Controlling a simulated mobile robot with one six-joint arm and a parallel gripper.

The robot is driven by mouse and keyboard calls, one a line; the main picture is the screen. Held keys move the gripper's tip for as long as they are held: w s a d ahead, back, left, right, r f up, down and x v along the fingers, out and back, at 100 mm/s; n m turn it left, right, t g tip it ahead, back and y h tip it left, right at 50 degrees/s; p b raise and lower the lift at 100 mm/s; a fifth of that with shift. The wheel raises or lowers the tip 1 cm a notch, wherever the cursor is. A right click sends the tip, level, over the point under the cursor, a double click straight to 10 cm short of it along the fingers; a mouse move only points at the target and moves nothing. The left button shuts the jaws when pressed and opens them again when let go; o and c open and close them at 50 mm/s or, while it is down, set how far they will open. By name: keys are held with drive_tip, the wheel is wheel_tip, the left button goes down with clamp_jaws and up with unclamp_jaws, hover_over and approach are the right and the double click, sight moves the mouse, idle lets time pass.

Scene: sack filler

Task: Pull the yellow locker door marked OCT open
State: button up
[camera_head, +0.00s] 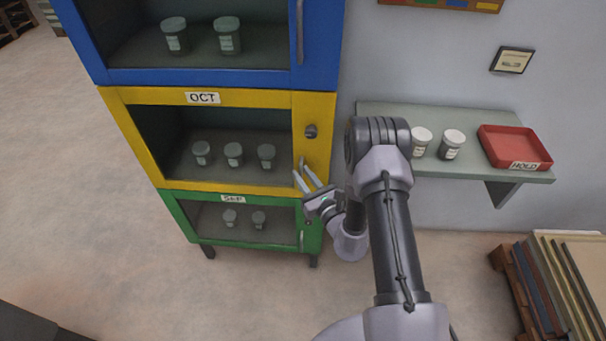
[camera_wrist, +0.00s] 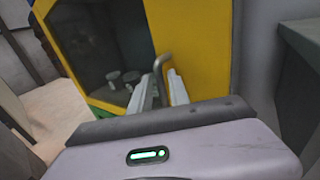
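The yellow OCT locker door (camera_head: 318,150) has a dark window, an OCT label (camera_head: 203,98) on its top edge, and appears closed. Its metal bar handle (camera_head: 301,164) is on the right side, low down. A dark round knob (camera_head: 311,131) sits above the handle. My gripper (camera_head: 306,180) is at the lower end of the handle, its two pale fingers apart. In the wrist view the grey handle (camera_wrist: 158,66) rises between the fingers of my gripper (camera_wrist: 161,88), with the yellow door behind. The fingers do not look closed on it.
The blue locker (camera_head: 325,45) is above and the green locker (camera_head: 190,218) below. To the right are a wall shelf (camera_head: 385,108) with jars and a red tray (camera_head: 515,146), and a stack of boards (camera_head: 570,275). The floor left of the lockers is clear.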

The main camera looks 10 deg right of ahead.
clamp_jaws()
drive_tip(key=shift+r, duration=0.1)
idle(1.1)
